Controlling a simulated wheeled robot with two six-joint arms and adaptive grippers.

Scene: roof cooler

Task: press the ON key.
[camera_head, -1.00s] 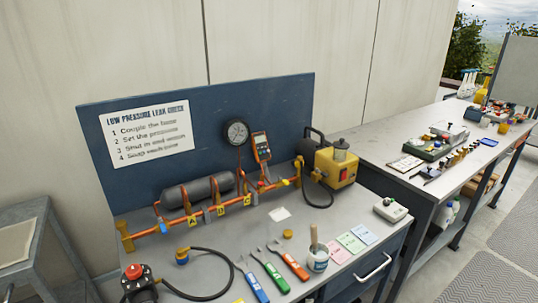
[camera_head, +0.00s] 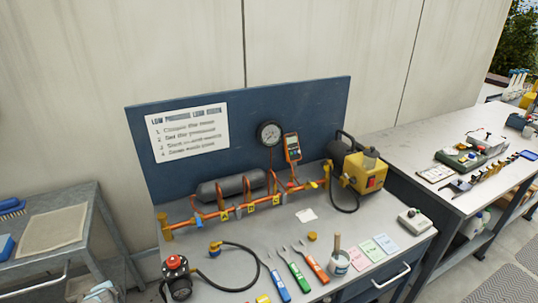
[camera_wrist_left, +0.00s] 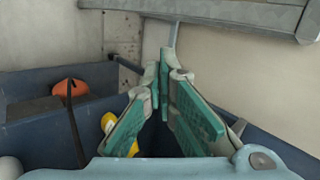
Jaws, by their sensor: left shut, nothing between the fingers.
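No key marked ON can be read in these frames. On the bench (camera_head: 240,272) an orange handheld meter (camera_head: 292,148) with a small screen stands against the blue backboard (camera_head: 260,105). A yellow pump box (camera_head: 362,174) with a red switch (camera_head: 371,182) stands to its right. My left gripper (camera_wrist_left: 161,68) shows only in the left wrist view, its green-padded fingers meeting at the tips with nothing between them. It is away from the meter and the pump, over a dark blue bin (camera_wrist_left: 30,120). My right gripper is in neither view.
A copper pipe run (camera_head: 236,212), a round gauge (camera_head: 269,133) and a red-topped canister (camera_head: 177,275) with a black hose are on the bench. A grey side table (camera_head: 50,225) stands left. In the wrist view, the bin holds an orange item (camera_wrist_left: 72,93).

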